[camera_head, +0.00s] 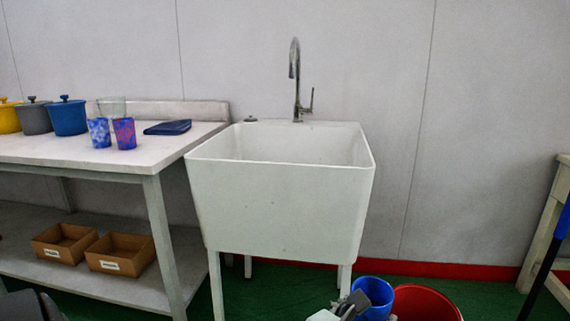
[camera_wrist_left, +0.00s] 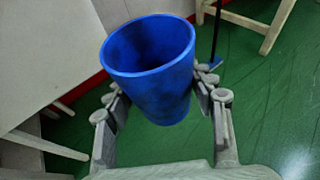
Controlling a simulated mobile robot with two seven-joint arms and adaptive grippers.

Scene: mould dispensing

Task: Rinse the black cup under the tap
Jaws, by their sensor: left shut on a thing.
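My left gripper (camera_wrist_left: 162,95) is shut around a blue cup (camera_wrist_left: 155,75), with one finger on each side; no black cup shows. The cup is tilted, its open mouth faces the wrist camera, and its inside looks empty. In the head view the cup (camera_head: 378,288) and my left gripper (camera_head: 352,304) are low at the bottom edge, in front of and below the white sink (camera_head: 280,215). The chrome tap (camera_head: 297,85) rises behind the sink basin, and no water stream shows. My right gripper is not in view.
A table (camera_head: 75,163) left of the sink holds yellow, grey and blue pots, two patterned cups (camera_head: 124,133), a clear container and a dark blue tray (camera_head: 168,127). Cardboard boxes (camera_head: 120,253) sit on its lower shelf. A red tub (camera_head: 428,303) is at bottom right. The space above the sink is clear.

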